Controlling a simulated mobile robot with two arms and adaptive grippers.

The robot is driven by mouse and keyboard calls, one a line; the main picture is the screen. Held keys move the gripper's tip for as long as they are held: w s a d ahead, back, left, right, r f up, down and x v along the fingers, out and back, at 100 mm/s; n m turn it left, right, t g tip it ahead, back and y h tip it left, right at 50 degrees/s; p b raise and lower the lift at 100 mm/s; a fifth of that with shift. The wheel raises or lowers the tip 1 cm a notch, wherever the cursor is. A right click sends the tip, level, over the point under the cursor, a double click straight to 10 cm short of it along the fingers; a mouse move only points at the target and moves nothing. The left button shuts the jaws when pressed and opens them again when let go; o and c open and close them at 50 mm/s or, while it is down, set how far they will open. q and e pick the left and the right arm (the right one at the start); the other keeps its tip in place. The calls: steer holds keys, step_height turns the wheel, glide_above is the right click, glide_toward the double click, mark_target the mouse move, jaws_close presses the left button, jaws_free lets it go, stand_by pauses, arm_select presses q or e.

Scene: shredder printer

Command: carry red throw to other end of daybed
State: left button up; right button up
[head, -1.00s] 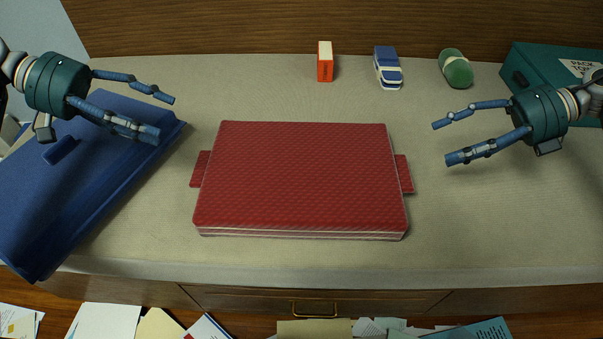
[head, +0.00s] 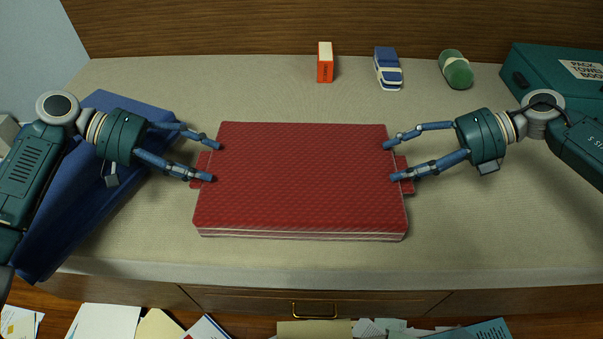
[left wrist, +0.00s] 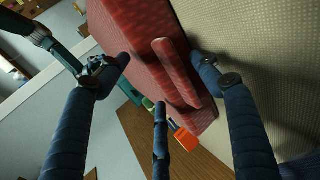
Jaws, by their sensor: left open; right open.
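The red throw (head: 300,185) lies folded flat in the middle of the daybed (head: 270,95), with a small red tab on its left and right sides. My left gripper (head: 216,162) is open at the left side, its fingertips around the left tab (head: 199,183) and over the throw's edge. In the left wrist view, the throw (left wrist: 135,28) and its tab (left wrist: 176,72) show between the spread fingers (left wrist: 160,75). My right gripper (head: 391,161) is open at the right side, fingertips over the throw's edge by the right tab (head: 406,187). Whether the fingers touch the throw is unclear.
A blue folded item (head: 70,215) lies at the left end, under my left arm. A green box (head: 530,68) is at the back right. Papers (head: 105,322) lie in front below.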

arm_select(q)
steer(key=shift+d+f, duration=0.15)
steer(key=shift+d, duration=0.05)
arm_select(e)
steer(key=shift+a+f, duration=0.1)
arm_select(q)
jaws_close()
arm_select(e)
jaws_close()
